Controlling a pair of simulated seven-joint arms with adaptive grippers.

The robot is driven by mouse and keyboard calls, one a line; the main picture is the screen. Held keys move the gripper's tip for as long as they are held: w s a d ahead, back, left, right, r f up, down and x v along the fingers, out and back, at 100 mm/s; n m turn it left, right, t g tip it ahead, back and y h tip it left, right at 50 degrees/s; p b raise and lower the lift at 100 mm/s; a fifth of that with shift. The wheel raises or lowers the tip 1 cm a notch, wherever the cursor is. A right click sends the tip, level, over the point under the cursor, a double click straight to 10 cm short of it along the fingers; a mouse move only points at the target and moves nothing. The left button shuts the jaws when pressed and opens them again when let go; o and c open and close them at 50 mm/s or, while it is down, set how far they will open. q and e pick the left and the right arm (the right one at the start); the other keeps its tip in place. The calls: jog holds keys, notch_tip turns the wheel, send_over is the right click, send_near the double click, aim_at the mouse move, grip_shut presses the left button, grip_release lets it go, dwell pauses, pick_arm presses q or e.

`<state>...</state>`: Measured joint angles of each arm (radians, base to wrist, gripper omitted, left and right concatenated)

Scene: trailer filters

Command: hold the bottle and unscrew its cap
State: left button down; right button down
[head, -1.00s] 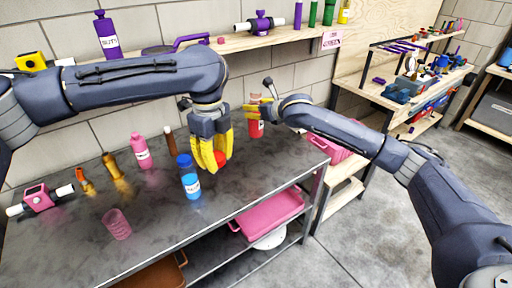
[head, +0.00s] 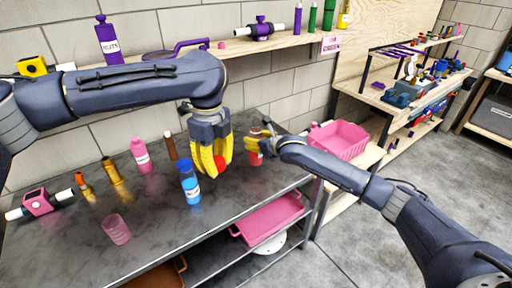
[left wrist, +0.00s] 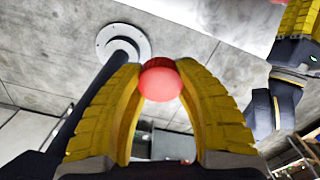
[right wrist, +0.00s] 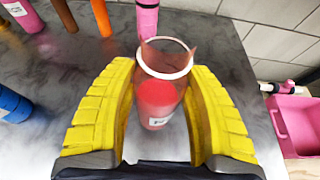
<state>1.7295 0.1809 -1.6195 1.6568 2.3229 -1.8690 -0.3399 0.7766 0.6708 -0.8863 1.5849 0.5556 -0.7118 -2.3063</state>
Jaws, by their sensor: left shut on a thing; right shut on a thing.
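The red bottle (head: 255,159) is translucent with a white label and stands upright at the right end of the metal table. My right gripper (head: 257,146) is shut around it. The right wrist view shows the bottle (right wrist: 158,98) between the yellow fingers, its pale rim open and uncapped. My left gripper (head: 219,174) is shut on the red cap (head: 220,162), apart from the bottle and to its left. In the left wrist view the round cap (left wrist: 160,82) sits between the fingertips. I cannot tell whether the bottle's base touches the table.
A blue bottle (head: 189,182) stands on the table (head: 165,212) just left of my left gripper. A pink bin (head: 340,139) lies beyond the right end.

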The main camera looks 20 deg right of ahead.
jog(key=shift+f, duration=1.75)
jog(key=c, duration=0.6)
grip_release()
jog(key=shift+f, duration=0.1)
